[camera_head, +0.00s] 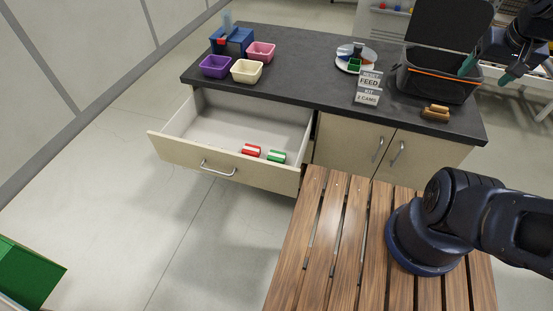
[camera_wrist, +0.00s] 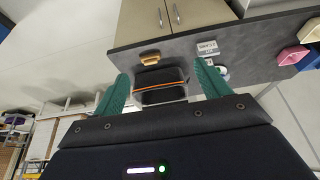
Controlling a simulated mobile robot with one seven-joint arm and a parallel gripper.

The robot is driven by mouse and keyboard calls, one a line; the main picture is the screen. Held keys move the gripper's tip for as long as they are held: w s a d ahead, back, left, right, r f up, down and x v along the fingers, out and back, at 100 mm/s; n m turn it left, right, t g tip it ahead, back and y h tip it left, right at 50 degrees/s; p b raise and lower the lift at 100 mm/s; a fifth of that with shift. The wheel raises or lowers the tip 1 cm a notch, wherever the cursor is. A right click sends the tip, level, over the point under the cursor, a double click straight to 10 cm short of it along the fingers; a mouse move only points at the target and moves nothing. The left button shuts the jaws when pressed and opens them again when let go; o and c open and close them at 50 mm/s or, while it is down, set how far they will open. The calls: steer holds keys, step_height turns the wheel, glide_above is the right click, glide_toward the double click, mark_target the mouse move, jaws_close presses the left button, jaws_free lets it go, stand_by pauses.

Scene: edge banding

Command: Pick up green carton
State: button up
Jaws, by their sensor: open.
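A small green block-like thing (camera_head: 354,65), which may be the green carton, is on a round white plate (camera_head: 343,58) on the dark counter. A green and white can-like item (camera_head: 277,157) lies in the open drawer beside a red and white one (camera_head: 251,150). My gripper (camera_head: 487,71) has two teal fingers, spread apart, over the right end of the counter by the open dark bag. In the wrist view my gripper (camera_wrist: 161,70) is open and empty, with the bag (camera_wrist: 162,92) between and beyond its fingers.
The open black bag (camera_head: 435,86) with its lid raised stands right of the plate. Signs (camera_head: 368,88) stand before the plate. Purple (camera_head: 215,66), cream and pink bowls sit at the left. The open drawer (camera_head: 225,170) juts out. A brush (camera_head: 436,112) lies near the front edge.

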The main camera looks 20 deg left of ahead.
steer(key=shift+w, duration=0.1)
steer(key=w+a+f+n+g, duration=0.1)
steer(key=w+a+f+n, duration=0.15)
steer(key=w+a, duration=0.35)
steer(key=w+a+f+n+g, duration=0.1)
steer(key=w+a+f+n, duration=0.15)
steer(key=w+a, duration=0.35)
steer(key=w+a+f+n+g, duration=0.1)
steer(key=w+a+f+n, duration=0.1)
steer(key=w+a+f, duration=0.4)
steer(key=w+a+f+n, duration=0.2)
steer(key=a+f, duration=0.1)
steer(key=a, duration=0.5)
steer(key=n+g+h, duration=0.1)
steer(key=n+g, duration=0.1)
steer(key=n, duration=0.7)
glide_toward(276, 155)
steer(key=shift+s+a+f, duration=0.1)
steer(key=shift+f, duration=0.05)
steer(key=shift+d+f, duration=0.25)
steer(key=shift+f, duration=1.45)
steer(key=shift+d+f, duration=0.2)
steer(key=shift+f, duration=1.5)
steer(key=shift+d+f, duration=0.25)
steer(key=shift+f, duration=1.5)
